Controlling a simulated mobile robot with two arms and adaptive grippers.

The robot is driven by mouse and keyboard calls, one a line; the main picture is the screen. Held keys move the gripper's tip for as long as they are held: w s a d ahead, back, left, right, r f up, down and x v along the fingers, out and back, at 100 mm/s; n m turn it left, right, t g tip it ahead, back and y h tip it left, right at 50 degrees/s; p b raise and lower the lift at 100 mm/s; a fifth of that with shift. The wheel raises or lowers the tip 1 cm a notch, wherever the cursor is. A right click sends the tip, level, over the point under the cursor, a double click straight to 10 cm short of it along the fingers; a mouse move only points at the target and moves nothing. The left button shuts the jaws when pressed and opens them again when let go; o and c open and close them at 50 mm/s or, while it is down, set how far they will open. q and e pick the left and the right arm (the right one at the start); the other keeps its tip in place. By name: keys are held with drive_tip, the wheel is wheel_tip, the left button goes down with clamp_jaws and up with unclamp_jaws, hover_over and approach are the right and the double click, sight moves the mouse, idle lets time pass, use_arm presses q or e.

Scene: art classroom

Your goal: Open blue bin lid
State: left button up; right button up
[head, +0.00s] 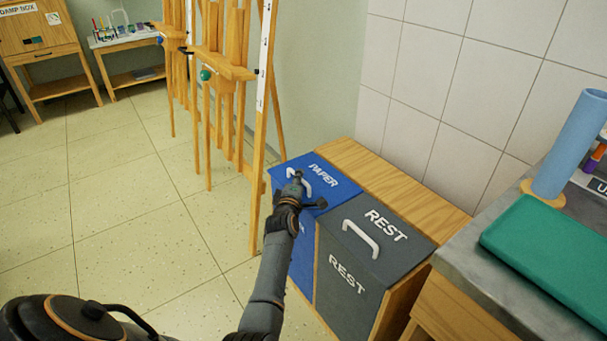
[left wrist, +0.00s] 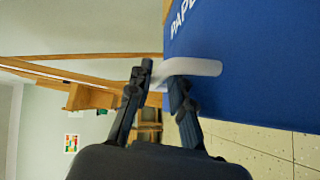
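The blue bin (head: 304,250) stands at the wall, and its blue lid (head: 340,192), marked PAPIER, lies shut. A white bar handle (head: 305,176) is on the lid; it also shows in the left wrist view (left wrist: 205,67). My left gripper (head: 310,190) is over the lid at the handle, with its fingers spread. In the left wrist view one end of the handle reaches between the fingertips (left wrist: 160,78). I cannot tell whether a finger touches it. My arm hides part of the bin's front. My right gripper is not in view.
A grey REST bin (head: 345,285) with its own white handle adjoins on the right, in the same wooden cabinet (head: 400,185). Wooden easels (head: 258,130) stand close on the left. A grey counter (head: 475,270) with a green case (head: 555,260) is at right. The floor at left is clear.

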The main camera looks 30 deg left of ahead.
use_arm(q)
drive_tip(key=shift+w+a, duration=0.15)
drive_tip(key=shift+w, duration=0.2)
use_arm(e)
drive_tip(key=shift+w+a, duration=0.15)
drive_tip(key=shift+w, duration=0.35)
use_arm(q)
drive_tip(key=shift+r, duration=0.1)
clamp_jaws()
